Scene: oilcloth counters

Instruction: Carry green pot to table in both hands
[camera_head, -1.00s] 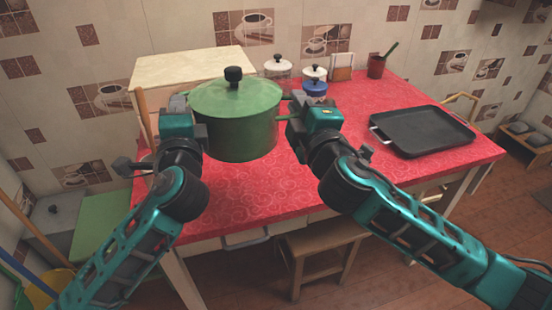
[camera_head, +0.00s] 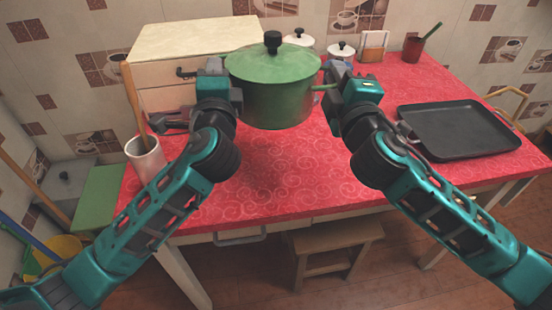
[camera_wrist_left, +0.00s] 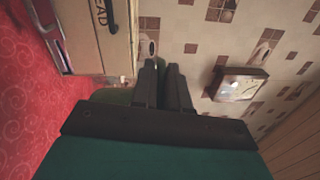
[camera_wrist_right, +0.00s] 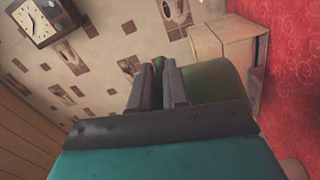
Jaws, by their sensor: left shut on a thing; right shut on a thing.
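The green pot (camera_head: 275,104) has its green lid on, with a black knob on top. It is upright over the far left part of the red-covered table (camera_head: 300,180); I cannot tell for sure whether its base touches the cloth. My left gripper (camera_head: 222,84) is shut at the pot's left side, where its handle is hidden. My right gripper (camera_head: 338,88) is shut on the pot's right handle. A green part of the pot shows beside the fingers in the right wrist view (camera_wrist_right: 215,80).
A cream bread box (camera_head: 190,40) stands behind left. A black tray (camera_head: 455,130) lies on the right. A white crock (camera_head: 146,158) with a wooden rolling pin or stick is at the left edge. White-lidded jars (camera_head: 341,50) stand behind. Cloth in front of the pot is clear.

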